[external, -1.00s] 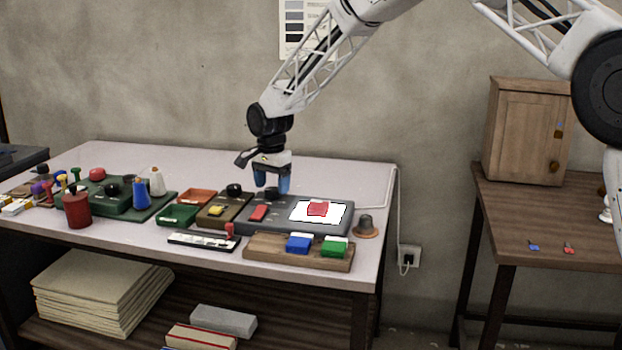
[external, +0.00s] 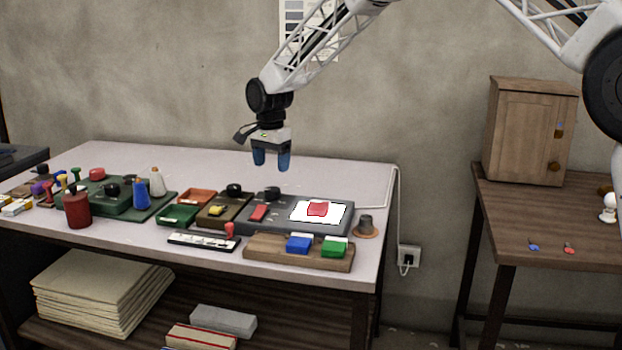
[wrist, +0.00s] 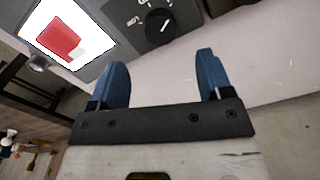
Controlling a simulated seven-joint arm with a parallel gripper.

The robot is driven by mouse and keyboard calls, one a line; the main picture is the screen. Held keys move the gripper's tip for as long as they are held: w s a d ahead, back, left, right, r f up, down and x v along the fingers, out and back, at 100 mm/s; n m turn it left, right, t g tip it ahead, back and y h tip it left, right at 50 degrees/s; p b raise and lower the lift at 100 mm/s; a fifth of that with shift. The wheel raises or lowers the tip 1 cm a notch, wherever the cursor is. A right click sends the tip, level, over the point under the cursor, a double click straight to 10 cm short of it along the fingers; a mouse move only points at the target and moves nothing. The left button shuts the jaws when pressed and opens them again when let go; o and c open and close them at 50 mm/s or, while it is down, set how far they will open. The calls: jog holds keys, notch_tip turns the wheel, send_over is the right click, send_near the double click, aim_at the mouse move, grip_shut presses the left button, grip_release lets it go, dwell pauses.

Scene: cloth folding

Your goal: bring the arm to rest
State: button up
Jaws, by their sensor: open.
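My gripper (external: 271,162) has blue fingers and points down, raised above the back of the white table (external: 330,176). Its fingers are apart with nothing between them, as the wrist view also shows (wrist: 165,82). Just in front of and below it is a dark grey device (external: 283,219) with a black knob (external: 271,193), a red block (external: 258,213) and a lit white panel (external: 333,205). A red folded piece (external: 318,209) lies on the panel. In the wrist view the lit panel (wrist: 90,42) and the knob (wrist: 160,26) lie beyond the fingers.
A wooden board (external: 265,250) with a blue block (external: 299,243) and a green block (external: 334,247) stands at the table's front. Bottles and stamps crowd the left. A small cabinet (external: 528,130) stands on a side table. The air around the gripper is clear.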

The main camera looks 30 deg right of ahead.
jog(key=s+d+r+n+t, duration=0.1)
jog(key=s+d+r+n, duration=0.3)
jog(key=s+r, duration=0.8)
jog(key=s+d+r+n, duration=0.2)
jog(key=s+d+r, duration=0.3)
jog(key=s+r, duration=0.75)
jog(key=s+d+n, duration=0.2)
jog(key=s+n, duration=0.1)
jog(key=s, duration=1.6)
jog(key=s+d+f+n+t, duration=0.1)
jog(key=s+d+n, duration=0.2)
jog(key=s, duration=1.6)
jog(key=shift+s+d+f+n+t, duration=0.3)
jog(key=shift+d+n, duration=0.05)
jog(key=shift+n, duration=0.05)
